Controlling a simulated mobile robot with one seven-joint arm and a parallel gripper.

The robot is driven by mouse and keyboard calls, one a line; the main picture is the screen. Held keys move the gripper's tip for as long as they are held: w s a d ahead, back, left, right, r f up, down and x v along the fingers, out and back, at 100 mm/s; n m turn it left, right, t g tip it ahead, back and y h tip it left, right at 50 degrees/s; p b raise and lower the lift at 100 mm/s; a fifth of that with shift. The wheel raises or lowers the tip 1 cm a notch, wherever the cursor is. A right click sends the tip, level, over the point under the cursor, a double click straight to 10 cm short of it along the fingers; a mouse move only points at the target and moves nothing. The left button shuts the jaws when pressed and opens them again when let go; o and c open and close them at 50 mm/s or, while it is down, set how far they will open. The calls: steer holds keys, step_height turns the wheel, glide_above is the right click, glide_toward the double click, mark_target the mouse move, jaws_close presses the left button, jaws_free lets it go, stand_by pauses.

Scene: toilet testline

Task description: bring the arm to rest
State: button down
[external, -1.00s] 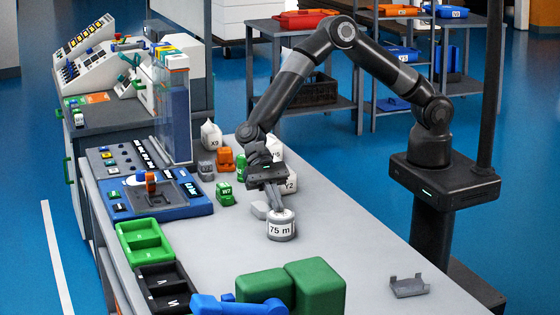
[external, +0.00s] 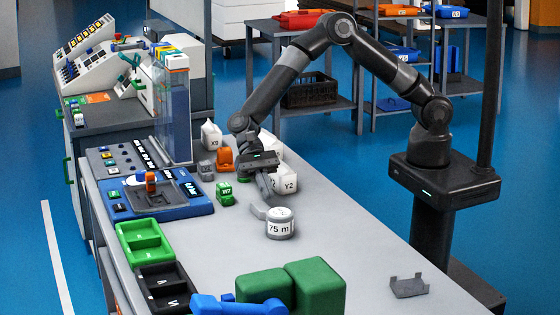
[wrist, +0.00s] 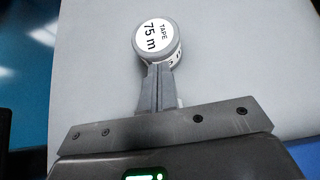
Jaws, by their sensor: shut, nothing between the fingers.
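My gripper (external: 265,187) hangs above the grey bench top (external: 330,215), its fingers together with nothing between them. The tape roll (external: 280,223), grey with a white "75 m" label, stands on the bench in front of my gripper. In the external view the fingertips are up and behind it, clear of it. In the wrist view the closed fingers (wrist: 157,85) point at the tape roll (wrist: 157,40) and overlap its lower edge. My arm is bent in a high arch over the bench from its column at the right.
Close to my gripper stand a white "Y2" container (external: 290,184), a green "W7" block (external: 225,193), an orange piece (external: 226,160) and a white "X9" container (external: 211,135). Green blocks (external: 315,285) and bins (external: 145,240) are nearer the camera. The right bench area is mostly clear.

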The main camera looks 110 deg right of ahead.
steer(key=d, duration=0.6)
steer(key=s+d+r+n+t+h, duration=0.15)
steer(key=s+r+n+h, duration=0.4)
steer(key=s+r, duration=0.7)
steer(key=s+d+r+n+t+h, duration=0.1)
steer(key=s+d+r+n+h, duration=0.15)
steer(key=s+r+n, duration=0.95)
steer(key=s+d+f+t+h, duration=0.1)
steer(key=s+d, duration=0.1)
steer(key=s, duration=0.5)
steer(key=s+d+f+t+h, duration=0.1)
steer(key=s+t+h, duration=0.1)
steer(key=s, duration=0.5)
steer(key=shift+s+d, duration=0.3)
steer(key=shift+d, duration=0.1)
steer(key=c, duration=2.2)
jaws_free()
steer(key=shift+n, duration=0.25)
